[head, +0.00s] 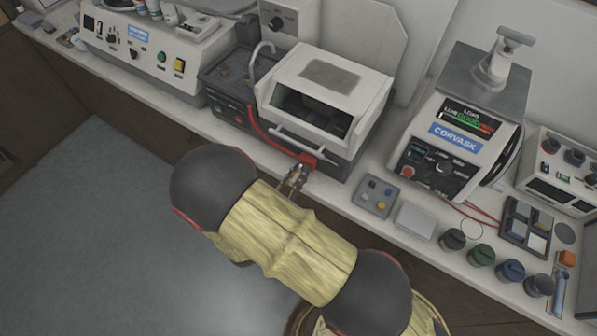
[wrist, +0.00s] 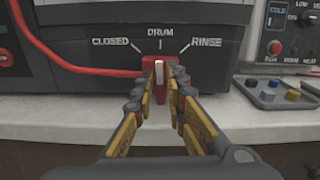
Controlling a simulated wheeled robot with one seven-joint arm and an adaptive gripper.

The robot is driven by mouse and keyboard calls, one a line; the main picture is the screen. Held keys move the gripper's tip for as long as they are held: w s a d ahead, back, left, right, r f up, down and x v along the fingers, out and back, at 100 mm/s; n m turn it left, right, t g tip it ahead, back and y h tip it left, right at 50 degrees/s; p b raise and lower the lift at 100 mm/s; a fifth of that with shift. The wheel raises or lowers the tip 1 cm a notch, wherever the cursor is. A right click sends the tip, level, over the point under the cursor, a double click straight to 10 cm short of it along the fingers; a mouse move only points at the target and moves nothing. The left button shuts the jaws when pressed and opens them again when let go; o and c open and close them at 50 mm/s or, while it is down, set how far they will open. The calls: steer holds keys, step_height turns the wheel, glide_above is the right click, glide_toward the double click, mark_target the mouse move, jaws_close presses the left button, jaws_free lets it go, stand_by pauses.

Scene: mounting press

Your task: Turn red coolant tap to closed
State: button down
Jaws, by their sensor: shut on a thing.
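The red coolant tap (wrist: 146,62) is on the front of the dark machine base. Its handle (wrist: 160,80), with a pale front, stands upright and lines up with the DRUM mark. CLOSED is printed to the upper left and RINSE to the upper right. My gripper (wrist: 161,88) is shut on the handle, with one finger on each side of it. In the head view the red tap (head: 309,160) shows at the machine's lower front, and my gripper (head: 295,178) meets it there; the handle is mostly hidden.
A red hose (wrist: 72,66) runs left from the tap. The white-lidded machine (head: 325,82) stands above it. The floor (head: 90,230) at left is clear.

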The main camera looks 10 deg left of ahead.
steer(key=n+p, duration=0.3)
steer(key=p, duration=0.1)
steer(key=shift+a+r+n, duration=0.1)
steer(key=shift+r+n, duration=0.05)
steer(key=shift+n, duration=0.25)
steer(key=shift+a+f+n+p, duration=0.1)
steer(key=shift+f+n+p, duration=0.1)
steer(key=shift+n+p, duration=1.75)
steer(key=shift+n, duration=0.45)
steer(key=c, duration=1.9)
jaws_free()
steer(key=v, duration=1.2)
